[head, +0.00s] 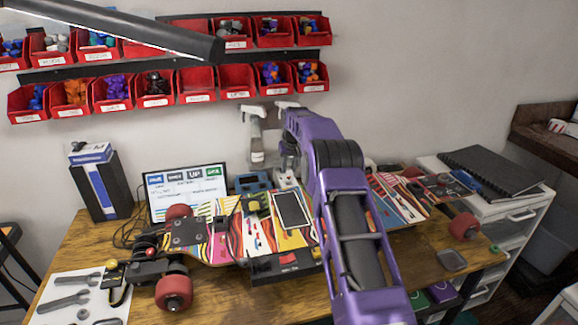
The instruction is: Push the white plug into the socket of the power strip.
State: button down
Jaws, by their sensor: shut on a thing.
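My purple arm reaches across the table to the back, and my gripper (288,163) points down there, small and partly hidden by my own arm. It is shut on the white plug, which is too small and covered to make out clearly. Directly below it, a pale block that looks like the power strip (286,180) lies near the wall, behind the skateboard. I cannot tell from this view whether the plug touches the socket.
A colourful skateboard (205,245) with red wheels and a phone (291,209) on it fills the middle. A blue-grey device (253,182) and a spray bottle (255,140) stand left of my gripper. A monitor (187,190) is further left. Red bins (198,83) hang above.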

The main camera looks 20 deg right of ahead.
aim_at(290, 172)
jog(key=shift+f+b, duration=0.55)
jog(key=shift+f, duration=1.15)
dwell(3.2)
jog(key=c, duration=0.6)
grip_release()
jog(key=shift+o, duration=0.2)
jog(key=shift+o, duration=1.3)
jog(key=shift+r, duration=0.3)
jog(key=shift+r+p, duration=0.9)
jog(key=shift+r, duration=0.25)
jog(key=shift+r, duration=0.2)
